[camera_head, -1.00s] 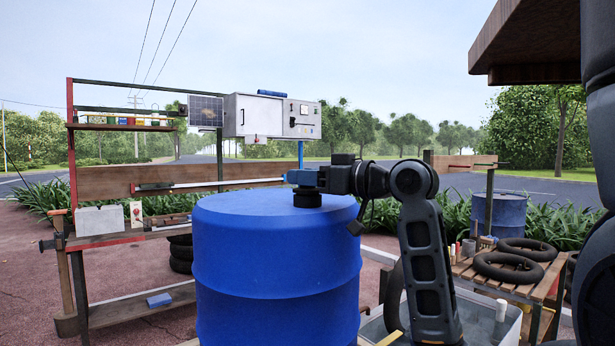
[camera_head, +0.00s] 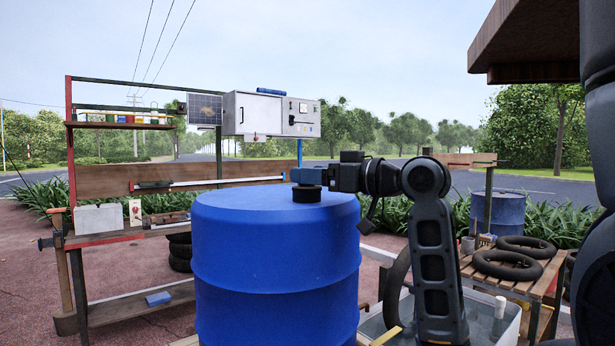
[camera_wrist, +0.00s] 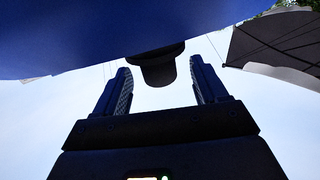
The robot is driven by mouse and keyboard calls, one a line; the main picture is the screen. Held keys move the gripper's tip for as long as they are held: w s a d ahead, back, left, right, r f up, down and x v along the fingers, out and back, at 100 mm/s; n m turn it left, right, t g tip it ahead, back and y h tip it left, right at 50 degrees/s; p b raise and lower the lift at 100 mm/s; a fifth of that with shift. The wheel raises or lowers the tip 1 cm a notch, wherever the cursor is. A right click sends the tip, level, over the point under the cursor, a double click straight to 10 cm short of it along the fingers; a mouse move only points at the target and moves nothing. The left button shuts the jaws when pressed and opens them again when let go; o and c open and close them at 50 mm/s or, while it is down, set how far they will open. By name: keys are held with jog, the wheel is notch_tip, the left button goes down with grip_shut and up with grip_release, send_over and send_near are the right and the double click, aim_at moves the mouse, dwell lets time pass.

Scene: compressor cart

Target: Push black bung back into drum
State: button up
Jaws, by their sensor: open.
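The blue drum (camera_head: 275,265) stands upright in front of me. The black bung (camera_head: 307,196) is a short dark disc at the drum's top, towards its right side; I cannot tell how deep it sits. My gripper (camera_head: 304,176) reaches in from the right, level, just above the bung. In the wrist view the drum's blue surface (camera_wrist: 90,35) fills the upper part. The bung (camera_wrist: 158,68) shows dark there, with a rounded part between the two open fingers. A gap shows on each side of it.
A workbench (camera_head: 110,238) with a shelf frame stands at the left behind the drum. A slatted table (camera_head: 510,285) with black rings stands at the right, near another blue drum (camera_head: 508,212). A pale open bin (camera_head: 375,325) is below my arm.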

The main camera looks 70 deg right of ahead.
jog(key=v, duration=0.6)
jog(key=shift+b, duration=0.4)
